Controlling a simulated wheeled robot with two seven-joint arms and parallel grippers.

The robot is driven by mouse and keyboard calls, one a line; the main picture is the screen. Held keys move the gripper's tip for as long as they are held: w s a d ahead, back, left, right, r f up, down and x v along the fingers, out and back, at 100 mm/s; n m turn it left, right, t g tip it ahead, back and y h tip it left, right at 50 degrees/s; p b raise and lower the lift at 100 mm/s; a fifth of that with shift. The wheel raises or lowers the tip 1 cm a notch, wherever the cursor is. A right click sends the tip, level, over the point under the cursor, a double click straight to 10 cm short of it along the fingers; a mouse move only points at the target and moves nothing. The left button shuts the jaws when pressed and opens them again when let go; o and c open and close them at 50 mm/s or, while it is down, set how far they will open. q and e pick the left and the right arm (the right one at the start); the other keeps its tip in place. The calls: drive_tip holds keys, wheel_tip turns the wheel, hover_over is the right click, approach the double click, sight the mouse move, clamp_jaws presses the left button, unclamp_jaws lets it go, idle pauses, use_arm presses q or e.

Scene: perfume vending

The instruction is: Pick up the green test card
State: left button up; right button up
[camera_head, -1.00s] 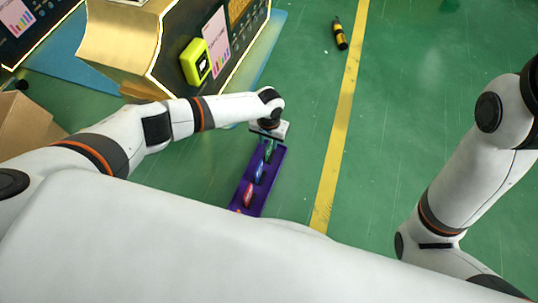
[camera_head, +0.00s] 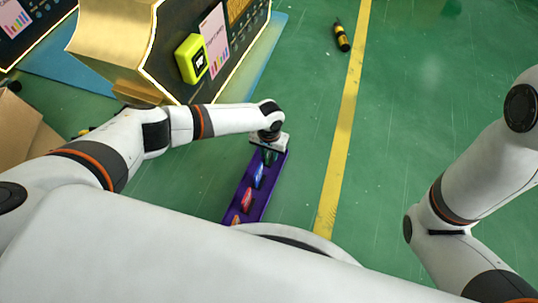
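A narrow purple tray (camera_head: 267,193) stands below my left arm, holding small coloured cards in a row. The green test card (camera_head: 268,157) is at the tray's far end, mostly hidden beneath my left gripper (camera_head: 269,149). A blue card (camera_head: 258,175), a red card (camera_head: 247,200) and an orange card (camera_head: 236,219) follow toward me, the orange one partly cut off by my body. My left gripper points down right over the green card. Its fingers are too small and hidden to tell whether they are open or touching the card. My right gripper is out of the picture.
A gold and black vending machine (camera_head: 140,50) with a yellow box (camera_head: 191,59) on its front stands at the upper left. A cardboard box (camera_head: 22,128) is at the left edge. A black and yellow tool (camera_head: 342,36) lies on open green floor beside a yellow line (camera_head: 343,130).

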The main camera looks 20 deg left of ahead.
use_arm(q)
clamp_jaws()
drive_tip(key=shift+r, duration=0.1)
